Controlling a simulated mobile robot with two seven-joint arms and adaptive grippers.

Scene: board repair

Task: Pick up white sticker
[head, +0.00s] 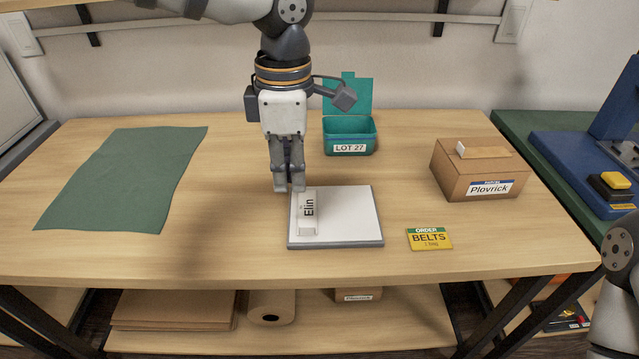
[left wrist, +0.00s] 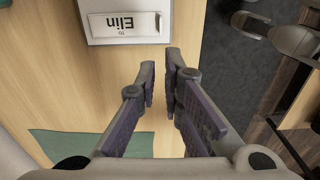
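The white sticker (head: 307,213), printed "Elin", lies on the left part of a white pad with a grey edge (head: 352,218). It also shows at the top of the left wrist view (left wrist: 124,24), on the pad's corner. My left gripper (head: 289,189) points down just behind the sticker and the pad's back left corner. In the left wrist view its two fingers (left wrist: 160,64) stand a narrow gap apart with nothing between them. The sticker lies clear of the fingers there. My right gripper is out of view.
A green cloth (head: 125,178) lies at the left. A teal box labelled LOT 27 (head: 349,136) stands behind the pad. A brown carton (head: 480,170) and a yellow order card (head: 429,239) are to the right. The table's front is mostly clear.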

